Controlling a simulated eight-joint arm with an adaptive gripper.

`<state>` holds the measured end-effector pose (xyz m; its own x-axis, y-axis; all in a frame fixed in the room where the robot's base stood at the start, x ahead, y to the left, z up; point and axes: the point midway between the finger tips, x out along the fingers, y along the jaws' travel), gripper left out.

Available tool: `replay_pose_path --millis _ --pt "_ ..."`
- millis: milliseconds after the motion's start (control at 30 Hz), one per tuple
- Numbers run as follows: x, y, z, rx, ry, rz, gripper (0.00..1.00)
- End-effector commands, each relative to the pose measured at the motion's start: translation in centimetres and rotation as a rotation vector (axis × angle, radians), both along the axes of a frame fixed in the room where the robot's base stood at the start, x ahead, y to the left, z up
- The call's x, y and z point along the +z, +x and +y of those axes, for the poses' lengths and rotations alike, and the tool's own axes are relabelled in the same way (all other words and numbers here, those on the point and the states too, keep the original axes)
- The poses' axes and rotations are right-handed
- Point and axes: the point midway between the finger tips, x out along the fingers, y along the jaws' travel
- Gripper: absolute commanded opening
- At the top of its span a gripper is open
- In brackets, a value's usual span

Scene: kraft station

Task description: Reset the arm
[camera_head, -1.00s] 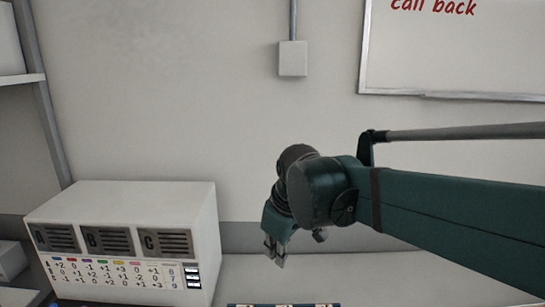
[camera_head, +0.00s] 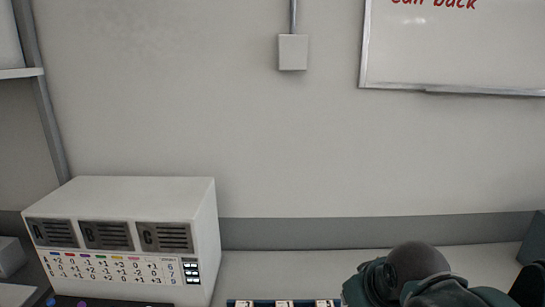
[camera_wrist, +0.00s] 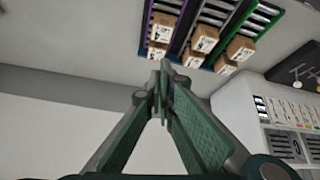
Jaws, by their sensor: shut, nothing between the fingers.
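My gripper (camera_wrist: 165,68) shows in the wrist view, its two green-padded fingers meeting at the tips with nothing between them. In the head view my arm is low at the right and runs off the bottom edge. The fingers are hidden or out of frame there.
A white machine (camera_head: 130,192) with panels A, B and C stands at the left of the counter (camera_head: 290,264). It is at the right in the wrist view (camera_wrist: 236,103). Small cartons (camera_wrist: 204,38) sit in coloured lanes. A whiteboard (camera_head: 450,50) and a wall box (camera_head: 293,53) hang behind.

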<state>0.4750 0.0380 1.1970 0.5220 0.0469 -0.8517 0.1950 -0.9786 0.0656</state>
Motion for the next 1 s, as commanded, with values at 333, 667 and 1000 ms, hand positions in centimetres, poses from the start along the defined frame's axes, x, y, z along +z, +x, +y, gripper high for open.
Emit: replay_pose_path --millis 333,667,1000 --pt "-3.2 -3.3 -3.3 -0.168 0.062 -0.056 0.0" --pt "-3.7 -3.8 -3.8 -0.196 0.073 -0.066 0.0" --pt "-3.7 -3.8 -3.8 -0.195 0.073 -0.066 0.3"
